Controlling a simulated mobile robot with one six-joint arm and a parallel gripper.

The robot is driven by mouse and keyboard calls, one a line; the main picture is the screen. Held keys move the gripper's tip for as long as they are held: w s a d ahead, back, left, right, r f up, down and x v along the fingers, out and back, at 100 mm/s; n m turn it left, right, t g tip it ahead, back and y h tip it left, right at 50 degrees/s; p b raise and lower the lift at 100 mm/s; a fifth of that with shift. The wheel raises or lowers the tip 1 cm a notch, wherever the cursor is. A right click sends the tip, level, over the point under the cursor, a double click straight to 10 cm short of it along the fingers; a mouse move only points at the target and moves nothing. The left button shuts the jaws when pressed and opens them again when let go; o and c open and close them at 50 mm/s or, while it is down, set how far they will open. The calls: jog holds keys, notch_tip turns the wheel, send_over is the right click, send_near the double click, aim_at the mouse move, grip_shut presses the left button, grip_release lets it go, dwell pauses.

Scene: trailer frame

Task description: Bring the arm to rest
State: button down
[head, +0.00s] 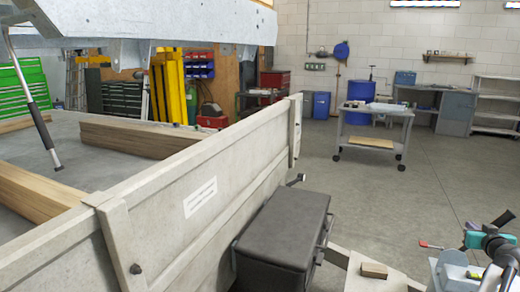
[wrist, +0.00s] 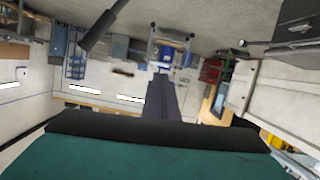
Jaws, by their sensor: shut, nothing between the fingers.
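My gripper (wrist: 162,80) shows in the wrist view as one narrow dark prong rising from a black bar. Its fingers are together, with nothing seen between them. A teal part of my own arm fills the bottom of that view. In the head view my arm (head: 488,240), with teal and grey parts, is at the lower right corner, partly cut off by the frame. I cannot clearly make out the fingertips there. The wrist view shows the room upside down.
The pale trailer side board (head: 190,200) runs along the left, with a dark toolbox (head: 285,225) on its outer side. A small wooden block (head: 374,270) lies near my arm. A wheeled cart (head: 373,135) stands farther back. Open grey floor (head: 400,190) lies between.

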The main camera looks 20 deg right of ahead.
jog(key=w+a+f+n+g+y+p, duration=0.15)
jog(key=w+a+f+y, duration=0.45)
jog(key=w+a+f, duration=0.95)
jog(key=a+f+n+g+y+p, duration=0.1)
jog(key=a+f+g+y, duration=0.1)
jog(key=a+f, duration=0.75)
jog(key=s+a+f+n+g+y+p, duration=0.15)
jog(key=a+f, duration=0.35)
jog(key=a, duration=1)
jog(key=a+f+g+y+p, duration=0.1)
jog(key=a+f+g+y, duration=0.1)
jog(key=a+f, duration=0.75)
jog(key=s+a+f+n+g+p, duration=0.1)
jog(key=s+a+f+g, duration=0.2)
jog(key=s+a, duration=0.6)
jog(key=s+a+f+n+g+p, duration=0.1)
jog(key=s+a+f+g+p, duration=0.2)
jog(key=s+a, duration=0.65)
jog(key=s+a+f+n+g+h, duration=0.1)
jog(key=s+a+g+h, duration=0.1)
jog(key=s+a, duration=0.4)
jog(key=s+g, duration=0.1)
jog(key=s, duration=0.2)
jog(key=shift+s+g, duration=0.3)
jog(key=shift+g, duration=0.1)
jog(key=shift+a+f, duration=0.1)
